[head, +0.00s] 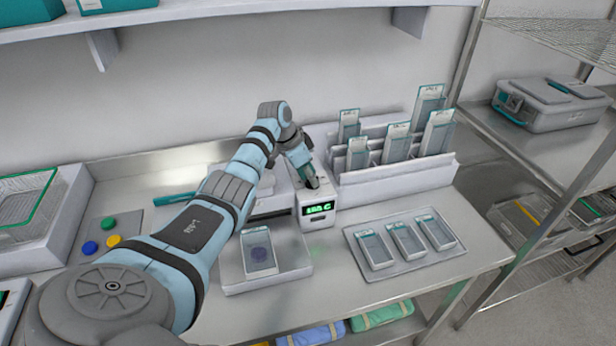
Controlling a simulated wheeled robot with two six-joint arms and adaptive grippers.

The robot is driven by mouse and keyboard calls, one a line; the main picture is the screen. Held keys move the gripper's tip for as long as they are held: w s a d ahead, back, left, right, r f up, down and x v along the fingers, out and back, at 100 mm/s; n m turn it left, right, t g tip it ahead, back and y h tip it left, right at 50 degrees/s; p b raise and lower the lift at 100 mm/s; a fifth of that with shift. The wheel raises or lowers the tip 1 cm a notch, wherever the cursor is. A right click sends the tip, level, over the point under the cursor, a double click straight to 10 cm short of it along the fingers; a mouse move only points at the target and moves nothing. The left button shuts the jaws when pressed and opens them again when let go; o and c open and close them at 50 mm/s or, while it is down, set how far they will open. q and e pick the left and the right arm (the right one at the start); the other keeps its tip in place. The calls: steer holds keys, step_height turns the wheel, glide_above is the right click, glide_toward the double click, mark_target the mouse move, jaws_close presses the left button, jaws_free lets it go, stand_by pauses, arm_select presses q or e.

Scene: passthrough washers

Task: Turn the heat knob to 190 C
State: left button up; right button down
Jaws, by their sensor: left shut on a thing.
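The white heat unit (317,221) stands on the steel bench near the middle of the head view. Its front has a lit green display (319,208); the digits are too blurred to read for sure, and a C follows them. My left gripper (311,183) points down onto the top of this unit. It is shut on the heat knob, which is mostly hidden by the fingers. My right gripper is out of view.
A white tray with one clear pouch (259,250) lies in front left of the unit. A grey tray (381,275) with several pouches lies to the right. A rack (395,190) of upright pouches stands behind. Coloured buttons (108,222) are at left.

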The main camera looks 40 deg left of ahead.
arm_select(q)
steer(key=shift+d, duration=0.1)
stand_by(0.3)
steer(key=o, duration=1)
steer(key=shift+w+f, duration=0.1)
steer(key=shift+w, duration=0.05)
steer(key=shift+o, duration=0.8)
steer(key=shift+w+f, duration=0.1)
steer(key=shift+w, duration=0.15)
steer(key=v, duration=1.2)
steer(key=shift+w, duration=0.1)
